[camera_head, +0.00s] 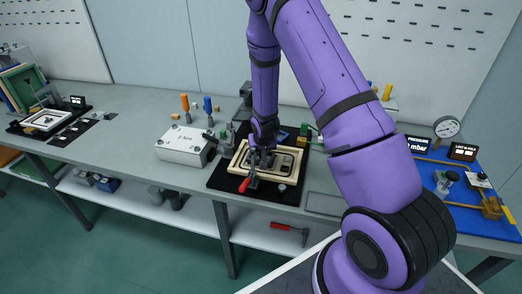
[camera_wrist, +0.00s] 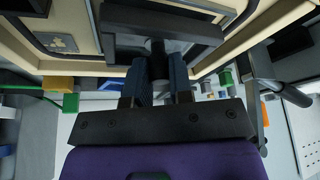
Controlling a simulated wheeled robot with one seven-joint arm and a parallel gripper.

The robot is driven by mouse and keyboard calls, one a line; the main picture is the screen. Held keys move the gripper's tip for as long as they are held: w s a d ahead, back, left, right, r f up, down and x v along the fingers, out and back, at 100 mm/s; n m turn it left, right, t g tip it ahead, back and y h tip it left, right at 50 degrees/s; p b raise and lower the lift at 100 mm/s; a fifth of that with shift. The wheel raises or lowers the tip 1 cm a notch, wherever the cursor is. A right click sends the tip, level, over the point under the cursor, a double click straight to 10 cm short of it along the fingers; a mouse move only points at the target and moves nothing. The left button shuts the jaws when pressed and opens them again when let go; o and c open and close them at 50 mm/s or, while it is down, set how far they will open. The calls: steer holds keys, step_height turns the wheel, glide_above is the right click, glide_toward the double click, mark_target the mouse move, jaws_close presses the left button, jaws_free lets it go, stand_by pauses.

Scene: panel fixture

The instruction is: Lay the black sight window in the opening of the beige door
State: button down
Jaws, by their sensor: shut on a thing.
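The beige door (camera_head: 236,161) lies on a black mat on the bench, and its frame also shows in the wrist view (camera_wrist: 270,22). My gripper (camera_head: 262,160) is over the door's left part. In the wrist view its two blue-padded fingers (camera_wrist: 160,88) are shut on a dark post of the black sight window (camera_wrist: 160,39). The window's dark bar and grey pane sit close against the door's opening. I cannot tell whether the window rests in the opening or is just above it. My wrist hides part of the door in the head view.
A red-handled clamp (camera_head: 245,184) stands at the door's front edge. A white box (camera_head: 183,146) with orange and blue handled tools behind it is to the left. A pressure gauge (camera_head: 446,127) and a blue mat are to the right.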

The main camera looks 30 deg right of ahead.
steer(key=shift+r, duration=0.45)
steer(key=shift+f, duration=0.35)
stand_by(1.8)
steer(key=shift+r, duration=0.35)
steer(key=shift+s, duration=0.1)
stand_by(2.2)
stand_by(1.5)
steer(key=shift+f, duration=0.6)
steer(key=c, duration=0.9)
jaws_free()
steer(key=shift+c, duration=0.2)
